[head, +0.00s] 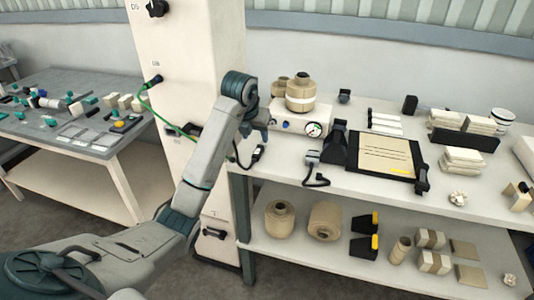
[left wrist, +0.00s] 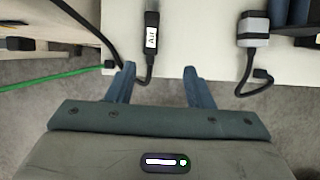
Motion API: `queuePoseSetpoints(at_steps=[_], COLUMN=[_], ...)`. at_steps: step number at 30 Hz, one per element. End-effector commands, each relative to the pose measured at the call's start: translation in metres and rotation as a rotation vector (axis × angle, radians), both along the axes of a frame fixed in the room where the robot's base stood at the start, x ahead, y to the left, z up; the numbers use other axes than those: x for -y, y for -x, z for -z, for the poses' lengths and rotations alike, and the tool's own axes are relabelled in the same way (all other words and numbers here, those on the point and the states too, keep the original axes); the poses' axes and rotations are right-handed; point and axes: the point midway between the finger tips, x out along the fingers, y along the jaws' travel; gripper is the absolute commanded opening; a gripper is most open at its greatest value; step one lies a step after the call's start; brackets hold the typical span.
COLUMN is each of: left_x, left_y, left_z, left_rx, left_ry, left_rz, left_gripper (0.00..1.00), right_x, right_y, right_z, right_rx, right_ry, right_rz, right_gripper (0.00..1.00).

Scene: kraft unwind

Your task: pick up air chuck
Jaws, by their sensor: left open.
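A black handheld tool with a white label reading like "Air", which I take for the air chuck (head: 257,156), lies near the left front edge of the white table with a black hose attached. In the left wrist view the air chuck (left wrist: 151,30) lies ahead of the fingertips, nearly in line with the gap between them, closer to the left finger. My left gripper (head: 256,132) is above the table's left end, apart from the tool. In the left wrist view the gripper (left wrist: 159,78) is open and empty. My right gripper is not in view.
A grey-and-black connector (head: 313,158) with its own cable lies to the right. A black stand (head: 336,147) is farther right. A green hose (head: 172,126) runs from the white column (head: 190,60).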

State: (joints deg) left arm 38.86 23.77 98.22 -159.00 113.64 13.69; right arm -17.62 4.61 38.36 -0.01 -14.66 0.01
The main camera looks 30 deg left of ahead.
Motion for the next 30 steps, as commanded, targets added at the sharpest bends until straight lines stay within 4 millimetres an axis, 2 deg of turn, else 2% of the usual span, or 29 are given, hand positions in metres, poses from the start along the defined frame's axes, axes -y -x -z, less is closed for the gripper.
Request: queuePoseSetpoints(at_steps=[2,7,9,17,22,25,30], left_x=[-0.006,-0.009,-0.01,-0.012,-0.017,-0.018,-0.019], left_y=[0.002,-0.007,-0.011,-0.018,-0.021,-0.027,-0.03], left_z=[0.002,0.029,0.033,0.054,0.078,0.091,0.099], left_rx=[-0.013,-0.018,-0.02,-0.018,-0.021,-0.019,-0.016], left_ry=[-0.017,-0.019,-0.019,-0.018,-0.018,-0.018,-0.02], left_rz=[-0.022,-0.027,-0.026,-0.023,-0.024,-0.024,-0.024], left_gripper=[0.47,0.47,0.47,0.47,0.47,0.47,0.47], right_x=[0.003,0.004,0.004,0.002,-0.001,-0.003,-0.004], right_y=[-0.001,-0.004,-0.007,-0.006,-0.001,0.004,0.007], right_z=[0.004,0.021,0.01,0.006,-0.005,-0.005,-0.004], right_rx=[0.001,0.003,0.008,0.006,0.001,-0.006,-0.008], right_ry=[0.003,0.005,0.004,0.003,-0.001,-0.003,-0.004], right_rz=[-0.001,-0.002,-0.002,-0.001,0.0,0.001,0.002], right_gripper=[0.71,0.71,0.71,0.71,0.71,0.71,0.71])
